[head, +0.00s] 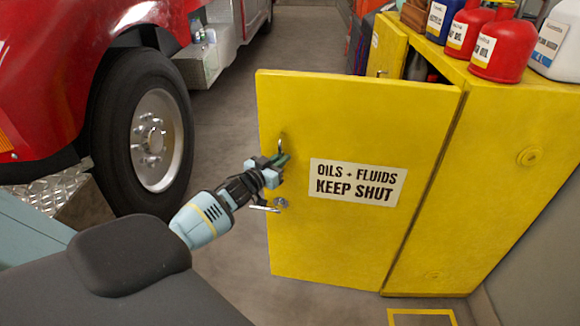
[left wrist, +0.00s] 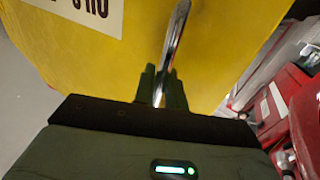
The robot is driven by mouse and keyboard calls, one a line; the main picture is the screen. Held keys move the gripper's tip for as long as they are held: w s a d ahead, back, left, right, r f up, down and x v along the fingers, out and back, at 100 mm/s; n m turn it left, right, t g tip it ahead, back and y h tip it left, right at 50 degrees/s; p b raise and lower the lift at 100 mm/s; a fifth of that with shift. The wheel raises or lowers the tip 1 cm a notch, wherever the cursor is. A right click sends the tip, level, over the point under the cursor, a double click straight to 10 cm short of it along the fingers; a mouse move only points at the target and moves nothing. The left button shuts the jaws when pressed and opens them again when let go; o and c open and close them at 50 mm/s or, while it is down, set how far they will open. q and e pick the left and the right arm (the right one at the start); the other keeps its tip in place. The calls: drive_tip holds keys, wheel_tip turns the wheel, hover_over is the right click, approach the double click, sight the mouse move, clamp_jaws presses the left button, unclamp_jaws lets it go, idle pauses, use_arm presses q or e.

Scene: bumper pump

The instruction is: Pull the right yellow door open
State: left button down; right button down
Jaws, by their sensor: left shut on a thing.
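The right yellow door (head: 350,130), with its "OILS + FLUIDS KEEP SHUT" label (head: 357,182), stands swung out from the yellow cabinet (head: 500,185), hinged along its right edge. A dark gap shows behind its top edge. My left gripper (head: 276,168) is shut on the metal door handle (head: 281,143) near the door's free edge. In the left wrist view the handle (left wrist: 174,45) runs up from between the fingers (left wrist: 160,90), in front of the yellow door (left wrist: 215,45). My right gripper is in neither view.
A red truck (head: 50,60) with a big wheel (head: 150,135) stands at the left. Red bottles (head: 503,48) and other containers stand on the cabinet top. Another yellow door panel (head: 387,48) shows behind. Grey floor (head: 230,110) lies clear between truck and door.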

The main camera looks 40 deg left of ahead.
use_arm(q)
drive_tip(key=shift+s+d, duration=0.15)
drive_tip(key=shift+d, duration=0.15)
drive_tip(key=c, duration=1.5)
unclamp_jaws()
drive_tip(key=shift+c, duration=0.2)
drive_tip(key=shift+s+a, duration=0.1)
drive_tip(key=shift+a, duration=0.05)
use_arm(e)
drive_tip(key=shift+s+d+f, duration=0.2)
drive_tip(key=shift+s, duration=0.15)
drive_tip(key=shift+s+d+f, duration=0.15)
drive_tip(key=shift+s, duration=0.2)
